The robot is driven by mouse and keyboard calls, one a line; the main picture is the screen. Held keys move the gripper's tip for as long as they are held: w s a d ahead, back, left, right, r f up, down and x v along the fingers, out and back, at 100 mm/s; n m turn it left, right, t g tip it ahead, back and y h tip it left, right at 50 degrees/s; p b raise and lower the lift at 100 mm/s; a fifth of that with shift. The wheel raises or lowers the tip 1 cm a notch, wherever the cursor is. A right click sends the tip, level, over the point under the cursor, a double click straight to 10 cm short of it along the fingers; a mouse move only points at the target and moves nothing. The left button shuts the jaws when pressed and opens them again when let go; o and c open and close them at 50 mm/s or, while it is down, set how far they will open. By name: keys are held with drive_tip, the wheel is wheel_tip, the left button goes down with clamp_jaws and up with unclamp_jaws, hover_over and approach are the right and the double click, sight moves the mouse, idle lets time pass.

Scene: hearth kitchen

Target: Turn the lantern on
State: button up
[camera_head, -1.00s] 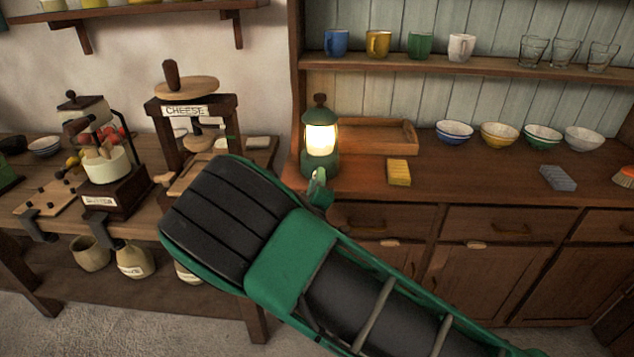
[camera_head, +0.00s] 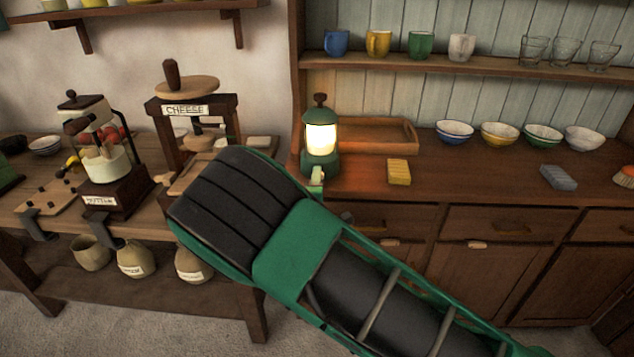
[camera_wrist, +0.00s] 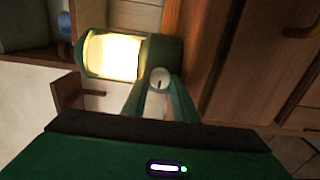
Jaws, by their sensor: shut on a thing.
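The lantern (camera_head: 320,160) is green with a brown top knob, and its glass glows bright yellow-white. It stands upright at the left front end of the dresser counter. In the wrist view the lantern (camera_wrist: 115,57) lies sideways, with a small pale round knob (camera_wrist: 160,76) on its base. My gripper (camera_wrist: 161,88) has its green fingers on either side of this knob and is shut on it. In the head view my gripper (camera_head: 317,178) is at the lantern's base, partly hidden by my arm.
A wooden tray (camera_head: 385,122) stands behind the lantern, and a yellow sponge (camera_head: 399,172) lies to its right. Several bowls line the counter's back. The cheese press (camera_head: 190,135) and a grinder (camera_head: 115,185) stand on the left bench.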

drive_tip(key=shift+a+f, duration=0.1)
drive_tip(key=shift+a, duration=0.05)
drive_tip(key=o, duration=1)
drive_tip(key=shift+m, duration=0.3)
